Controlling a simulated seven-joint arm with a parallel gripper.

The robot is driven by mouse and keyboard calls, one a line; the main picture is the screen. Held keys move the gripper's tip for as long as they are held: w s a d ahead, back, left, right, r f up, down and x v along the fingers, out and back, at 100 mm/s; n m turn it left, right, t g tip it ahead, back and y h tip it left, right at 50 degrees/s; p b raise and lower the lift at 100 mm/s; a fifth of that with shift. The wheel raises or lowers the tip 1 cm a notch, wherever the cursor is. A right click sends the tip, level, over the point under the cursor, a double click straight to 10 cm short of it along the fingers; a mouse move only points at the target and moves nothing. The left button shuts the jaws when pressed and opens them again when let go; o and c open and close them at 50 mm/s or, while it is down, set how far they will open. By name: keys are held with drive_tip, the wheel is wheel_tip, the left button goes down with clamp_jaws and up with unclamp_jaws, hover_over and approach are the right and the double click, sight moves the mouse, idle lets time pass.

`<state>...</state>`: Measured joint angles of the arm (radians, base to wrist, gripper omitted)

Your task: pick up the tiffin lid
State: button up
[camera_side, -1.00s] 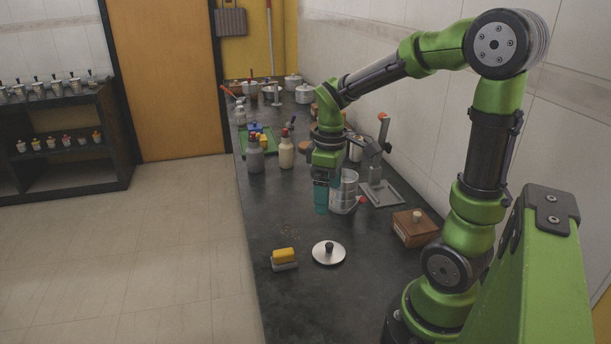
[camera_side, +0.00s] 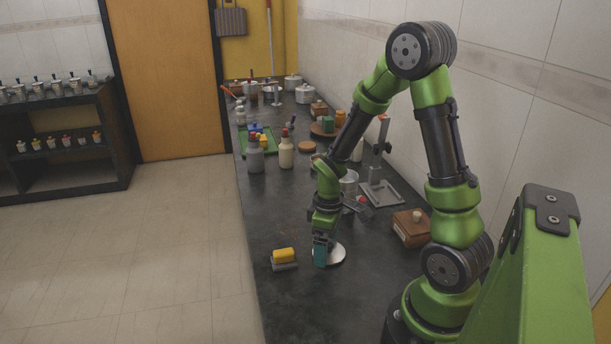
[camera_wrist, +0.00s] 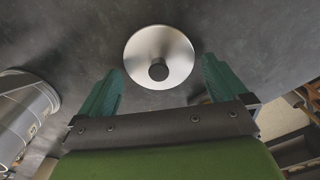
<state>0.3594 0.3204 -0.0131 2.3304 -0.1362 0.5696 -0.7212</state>
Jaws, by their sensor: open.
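The tiffin lid (camera_side: 337,256) is a round steel disc lying flat on the dark counter, partly hidden by my gripper in the side view. In the wrist view the lid (camera_wrist: 160,52) is whole, with its dark knob (camera_wrist: 159,70) facing up at me. My gripper (camera_side: 320,264) is above the lid, pointing down. In the wrist view its two teal fingers (camera_wrist: 163,80) are spread apart with nothing between them, one on each side of the knob's line. Whether a finger touches the lid cannot be told.
A yellow sponge on a grey holder (camera_side: 284,259) lies just left of the lid. A steel canister (camera_side: 349,184) stands behind my arm; it also shows in the wrist view (camera_wrist: 22,112). A wooden box (camera_side: 411,228) is to the right. The front counter is clear.

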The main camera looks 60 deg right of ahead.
drive_tip(key=shift+f, duration=0.45)
drive_tip(key=shift+c, duration=0.3)
drive_tip(key=c, duration=0.8)
drive_tip(key=shift+r, duration=0.1)
